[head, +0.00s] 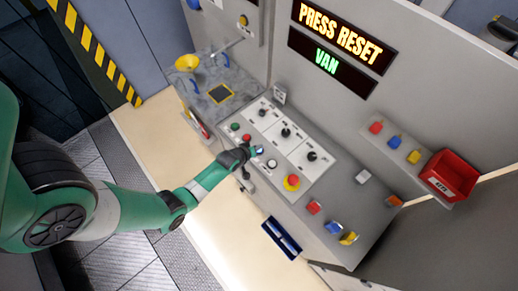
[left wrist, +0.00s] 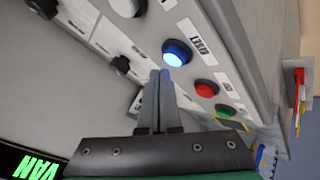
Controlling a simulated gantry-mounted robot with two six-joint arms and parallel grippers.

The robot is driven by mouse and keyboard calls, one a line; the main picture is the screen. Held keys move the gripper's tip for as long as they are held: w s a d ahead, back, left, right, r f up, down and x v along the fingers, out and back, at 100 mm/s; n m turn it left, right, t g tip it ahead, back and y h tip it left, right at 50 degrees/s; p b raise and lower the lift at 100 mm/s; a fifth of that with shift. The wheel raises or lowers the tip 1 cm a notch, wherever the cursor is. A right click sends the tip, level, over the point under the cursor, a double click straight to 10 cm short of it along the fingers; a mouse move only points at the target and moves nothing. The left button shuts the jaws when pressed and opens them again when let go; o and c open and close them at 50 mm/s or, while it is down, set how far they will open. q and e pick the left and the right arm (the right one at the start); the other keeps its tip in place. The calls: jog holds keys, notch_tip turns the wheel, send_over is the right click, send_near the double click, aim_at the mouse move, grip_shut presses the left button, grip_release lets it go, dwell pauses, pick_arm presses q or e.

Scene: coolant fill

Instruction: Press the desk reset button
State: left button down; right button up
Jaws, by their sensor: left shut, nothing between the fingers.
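The reset button (head: 260,150) is a lit blue button on the sloped desk panel. In the left wrist view the blue button (left wrist: 177,52) glows beside a label reading RESET. My left gripper (head: 248,150) is shut and empty, right beside the button at the panel's near edge. In the left wrist view its closed fingertips (left wrist: 161,74) appear just short of the button; I cannot tell whether they touch it. A lit sign (head: 347,32) reads PRESS RESET, with VAN (head: 327,62) in green below. My right gripper is not in view.
Red (left wrist: 206,88) and green (left wrist: 225,110) buttons sit in the same row as the reset button. A red-and-yellow mushroom button (head: 291,182) and several black knobs are on the panel. A yellow funnel (head: 187,63) stands at the far left, a red bin (head: 449,175) at right.

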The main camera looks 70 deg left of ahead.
pick_arm(q)
jog(key=shift+f, duration=0.1)
dwell(0.3)
jog(key=shift+f+b, duration=0.35)
jog(key=shift+b, duration=0.05)
jog(key=shift+f+b, duration=0.55)
dwell(0.5)
jog(key=shift+r, duration=0.1)
jog(key=shift+r+p, duration=0.85)
jog(key=shift+p, duration=0.1)
notch_tip(320, 180, up, 5)
jog(key=p, duration=0.4)
jog(key=shift+r+p, duration=0.1)
jog(key=shift+p, duration=0.3)
